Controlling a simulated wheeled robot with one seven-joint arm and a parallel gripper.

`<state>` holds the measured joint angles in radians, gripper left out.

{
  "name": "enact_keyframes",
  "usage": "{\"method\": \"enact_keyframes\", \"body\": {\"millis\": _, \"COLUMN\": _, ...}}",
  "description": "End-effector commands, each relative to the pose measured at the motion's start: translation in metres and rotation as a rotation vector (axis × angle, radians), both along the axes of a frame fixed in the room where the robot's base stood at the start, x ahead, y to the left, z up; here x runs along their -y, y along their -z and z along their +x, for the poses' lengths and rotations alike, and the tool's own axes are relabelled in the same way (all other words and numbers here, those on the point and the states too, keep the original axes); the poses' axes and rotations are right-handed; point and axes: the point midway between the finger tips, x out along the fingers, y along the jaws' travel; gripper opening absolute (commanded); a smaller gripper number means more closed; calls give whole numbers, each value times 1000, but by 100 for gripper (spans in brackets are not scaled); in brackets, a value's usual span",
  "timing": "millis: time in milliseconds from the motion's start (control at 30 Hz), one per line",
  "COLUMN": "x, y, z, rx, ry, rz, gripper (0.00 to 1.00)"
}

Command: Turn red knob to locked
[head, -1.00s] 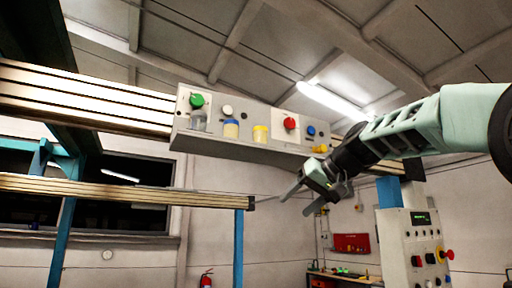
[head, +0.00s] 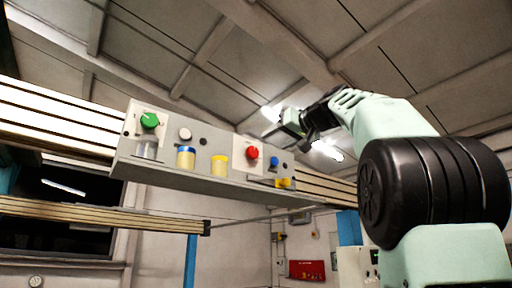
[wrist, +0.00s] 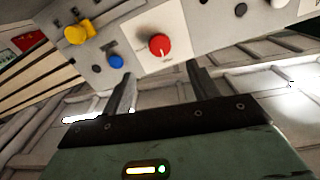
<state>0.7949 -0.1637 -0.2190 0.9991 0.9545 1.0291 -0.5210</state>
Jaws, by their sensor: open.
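The red knob (head: 252,153) sits on a pale plate on the grey control panel (head: 215,183), right of the panel's middle. In the wrist view the red knob (wrist: 159,45) shows beyond my fingers, roughly in line with the gap between them, with a small white mark near its lower edge. My gripper (head: 271,123) is up near the panel's upper right in the head view. In the wrist view my gripper (wrist: 160,85) has its two fingers spread, with nothing between them. The fingers are apart from the knob.
The panel also bears a green knob (head: 149,120), a white button (head: 185,134), a blue button (head: 274,161) and a yellow knob (head: 285,183). Aluminium rails (head: 60,115) run along both sides.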

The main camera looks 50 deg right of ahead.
Motion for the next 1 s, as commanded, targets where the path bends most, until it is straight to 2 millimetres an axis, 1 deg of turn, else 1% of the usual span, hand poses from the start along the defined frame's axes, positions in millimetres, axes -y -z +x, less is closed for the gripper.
{"method": "enact_keyframes", "body": {"millis": 33, "x": 3, "y": -3, "z": 12, "rx": -3, "ry": -2, "rz": 3, "gripper": 59}}
{"method": "enact_keyframes", "body": {"millis": 200, "x": 11, "y": -3, "z": 46, "rx": -3, "ry": -2, "rz": 3, "gripper": 59}}
{"method": "enact_keyframes", "body": {"millis": 400, "x": 20, "y": -3, "z": 80, "rx": -1, "ry": 0, "rz": 2, "gripper": 59}}
{"method": "enact_keyframes", "body": {"millis": 500, "x": 22, "y": -2, "z": 90, "rx": -2, "ry": 0, "rz": 1, "gripper": 59}}
{"method": "enact_keyframes", "body": {"millis": 700, "x": 24, "y": 0, "z": 100, "rx": -1, "ry": 0, "rz": 1, "gripper": 59}}
{"method": "enact_keyframes", "body": {"millis": 933, "x": 24, "y": 0, "z": 101, "rx": -1, "ry": 0, "rz": 0, "gripper": 59}}
{"method": "enact_keyframes", "body": {"millis": 967, "x": 24, "y": 0, "z": 101, "rx": -1, "ry": 0, "rz": 0, "gripper": 54}}
{"method": "enact_keyframes", "body": {"millis": 1000, "x": 24, "y": 0, "z": 101, "rx": -1, "ry": 0, "rz": 0, "gripper": 43}}
